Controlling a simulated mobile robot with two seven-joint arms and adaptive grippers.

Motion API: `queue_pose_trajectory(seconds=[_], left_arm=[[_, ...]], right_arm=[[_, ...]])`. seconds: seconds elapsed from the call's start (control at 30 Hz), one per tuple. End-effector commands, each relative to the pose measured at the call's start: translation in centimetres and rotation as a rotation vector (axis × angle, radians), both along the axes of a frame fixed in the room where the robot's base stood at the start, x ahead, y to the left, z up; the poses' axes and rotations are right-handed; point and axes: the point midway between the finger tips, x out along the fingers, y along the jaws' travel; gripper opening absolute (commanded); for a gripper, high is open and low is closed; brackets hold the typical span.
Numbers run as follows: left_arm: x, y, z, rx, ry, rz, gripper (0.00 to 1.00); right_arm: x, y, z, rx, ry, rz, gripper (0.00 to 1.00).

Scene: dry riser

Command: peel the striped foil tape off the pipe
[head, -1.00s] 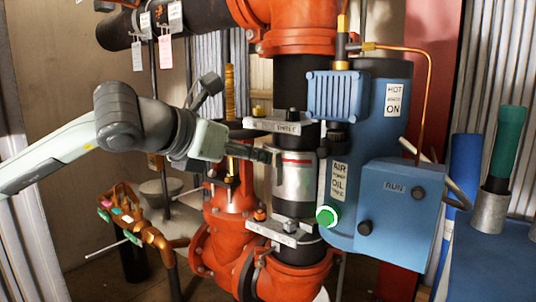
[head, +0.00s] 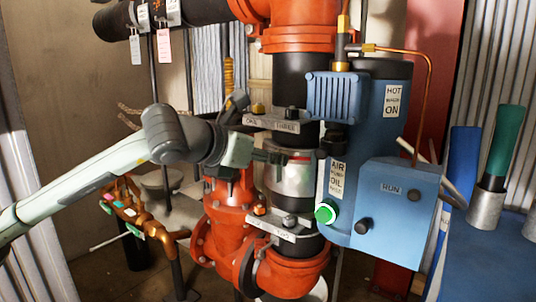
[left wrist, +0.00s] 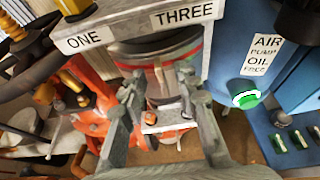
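The silver foil tape (head: 291,181) with a red stripe wraps the black upright pipe (head: 296,80) between two grey clamp plates. My left gripper (head: 284,158) reaches in from the left at the upper part of the foil, close to the red stripe. In the left wrist view, its two fingers (left wrist: 160,88) stand apart, with the red-edged foil (left wrist: 165,76) beyond and between them. I cannot tell whether the fingertips touch the foil. No tape is seen held. My right gripper is in neither view.
The upper clamp plate (head: 270,123) is just above the gripper; the lower plate (head: 270,231) is below. A blue machine (head: 392,217) with a green-lit button (head: 325,213) stands close on the right. Orange pipework (head: 222,215) is below left.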

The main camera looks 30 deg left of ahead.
Motion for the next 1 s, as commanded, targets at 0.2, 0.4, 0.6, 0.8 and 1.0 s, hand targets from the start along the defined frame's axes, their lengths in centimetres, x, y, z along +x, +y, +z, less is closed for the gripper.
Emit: queue_pose_trajectory(seconds=[0.2,0.4,0.6,0.8,1.0], left_arm=[[0.06,-0.01,-0.01,0.001,-0.001,0.000,0.31],[0.05,-0.01,0.00,0.001,-0.001,0.000,0.12],[0.04,-0.02,-0.01,0.001,-0.001,0.000,0.00],[0.04,-0.03,-0.01,0.001,-0.001,0.000,0.00],[0.03,-0.02,-0.02,0.001,-0.001,0.000,0.00]], right_arm=[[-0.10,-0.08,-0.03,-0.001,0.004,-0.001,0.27],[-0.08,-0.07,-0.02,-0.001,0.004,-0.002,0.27],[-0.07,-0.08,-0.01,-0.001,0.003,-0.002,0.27],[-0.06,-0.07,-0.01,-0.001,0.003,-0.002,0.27],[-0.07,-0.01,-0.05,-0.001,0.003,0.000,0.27]])
